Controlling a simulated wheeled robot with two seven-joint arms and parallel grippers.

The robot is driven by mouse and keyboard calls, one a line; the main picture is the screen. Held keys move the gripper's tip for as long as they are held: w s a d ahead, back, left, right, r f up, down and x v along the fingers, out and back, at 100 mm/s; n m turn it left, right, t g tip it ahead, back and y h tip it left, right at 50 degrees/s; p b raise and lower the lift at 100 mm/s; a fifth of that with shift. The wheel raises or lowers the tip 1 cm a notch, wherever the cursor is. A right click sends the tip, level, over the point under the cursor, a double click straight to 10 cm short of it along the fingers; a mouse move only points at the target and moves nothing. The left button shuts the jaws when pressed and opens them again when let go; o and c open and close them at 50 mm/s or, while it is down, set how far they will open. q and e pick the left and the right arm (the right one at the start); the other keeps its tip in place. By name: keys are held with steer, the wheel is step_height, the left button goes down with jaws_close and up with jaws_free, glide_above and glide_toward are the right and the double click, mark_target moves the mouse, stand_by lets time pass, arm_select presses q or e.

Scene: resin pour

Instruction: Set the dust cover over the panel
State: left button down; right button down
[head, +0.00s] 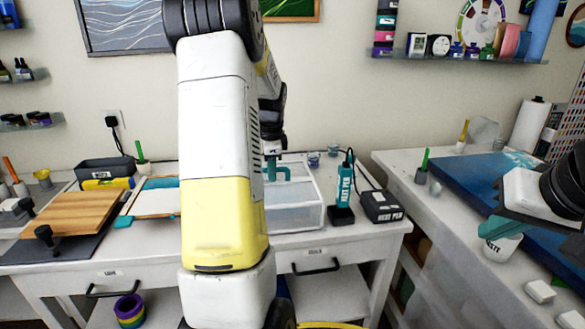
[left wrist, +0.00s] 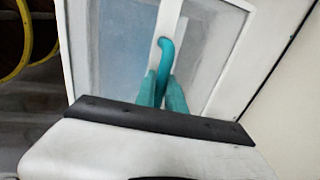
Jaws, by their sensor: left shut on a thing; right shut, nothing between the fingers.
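The dust cover (head: 308,218) is a clear box with a white frame and a teal handle on top. It stands on the left table, right of my left arm, and fills much of the left wrist view (left wrist: 213,45). My left gripper (head: 270,160) is shut on its teal handle (left wrist: 166,48). A flat white and blue board (head: 155,200), which looks like the panel, lies left of my arm; the arm hides its right part. My right gripper (head: 488,228) is shut and empty at the right, by a white cup (head: 502,247).
A heat pen (head: 346,180) in its stand and its dark control box (head: 381,206) are close to the cover's right side. A wooden board (head: 70,214) with black clamps lies at the left. A blue board (head: 480,185) covers much of the right table.

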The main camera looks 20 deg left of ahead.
arm_select(q)
steer(key=shift+f, duration=0.1)
steer(key=c, duration=1.3)
jaws_free()
steer(key=shift+c, duration=0.2)
step_height(320, 180, up, 7)
steer(key=s, duration=0.1)
steer(key=s+d+r+n+t+h, duration=0.1)
steer(key=s+d+r+n, duration=0.25)
steer(key=s+d, duration=0.3)
steer(key=s+d+r+n+t+h, duration=0.1)
steer(key=s+d+r+n+t, duration=0.1)
steer(key=s+d+r, duration=0.4)
steer(key=s+d+f+n+t+h, duration=0.1)
steer(key=s+d+f+n, duration=0.2)
steer(key=s+d, duration=0.6)
steer(key=s+n, duration=0.2)
steer(key=s, duration=0.1)
steer(key=shift+n, duration=0.35)
